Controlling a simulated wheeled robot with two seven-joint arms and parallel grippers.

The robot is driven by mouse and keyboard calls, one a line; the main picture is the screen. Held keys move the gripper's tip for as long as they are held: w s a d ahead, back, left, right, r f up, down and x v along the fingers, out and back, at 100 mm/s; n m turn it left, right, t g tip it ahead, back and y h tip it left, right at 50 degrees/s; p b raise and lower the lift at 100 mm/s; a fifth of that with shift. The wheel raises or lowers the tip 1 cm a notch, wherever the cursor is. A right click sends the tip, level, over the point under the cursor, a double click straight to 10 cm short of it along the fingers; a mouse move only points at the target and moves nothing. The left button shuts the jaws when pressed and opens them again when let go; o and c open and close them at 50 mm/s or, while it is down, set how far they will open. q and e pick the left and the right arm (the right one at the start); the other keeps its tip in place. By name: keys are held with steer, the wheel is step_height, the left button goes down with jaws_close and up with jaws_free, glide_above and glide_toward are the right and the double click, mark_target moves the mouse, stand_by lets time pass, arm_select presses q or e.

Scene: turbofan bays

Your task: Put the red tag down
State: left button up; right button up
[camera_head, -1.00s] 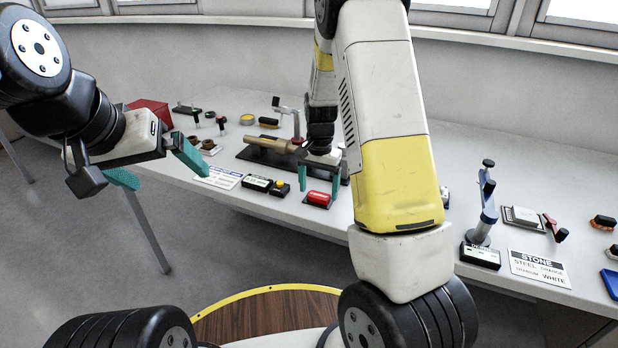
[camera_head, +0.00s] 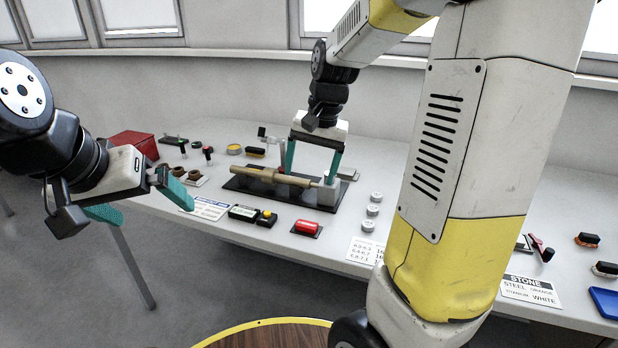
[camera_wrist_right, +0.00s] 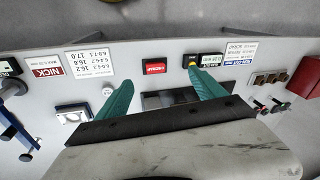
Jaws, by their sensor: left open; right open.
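The red tag (camera_head: 307,227) lies on a small dark plate near the front edge of the bench. It also shows in the right wrist view as a red block with white lettering (camera_wrist_right: 153,67). My right gripper (camera_head: 313,168) is open and empty, behind the tag and above the dark fixture. In the right wrist view its spread teal fingers (camera_wrist_right: 160,80) stand apart from the tag. My left gripper (camera_head: 146,204) is open and empty, out in front of the bench at the left.
A tan shaft (camera_head: 275,177) lies on the dark fixture (camera_head: 240,185) behind the tag. A small box with a yellow button (camera_head: 266,218) stands left of the tag. White discs (camera_head: 372,210) and a printed card (camera_head: 364,251) are to its right. My right arm hides part of the bench.

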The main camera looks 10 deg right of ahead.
steer(key=s+r+n+t, duration=0.2)
steer(key=s+r, duration=0.1)
steer(key=s, duration=0.5)
steer(key=s+a+r+n+t, duration=0.1)
steer(key=s+r+n+t, duration=0.1)
steer(key=s, duration=0.6)
steer(key=shift+s+a+r+n+y, duration=0.25)
steer(key=shift+s+r+n+y, duration=0.1)
steer(key=shift+r+n, duration=0.25)
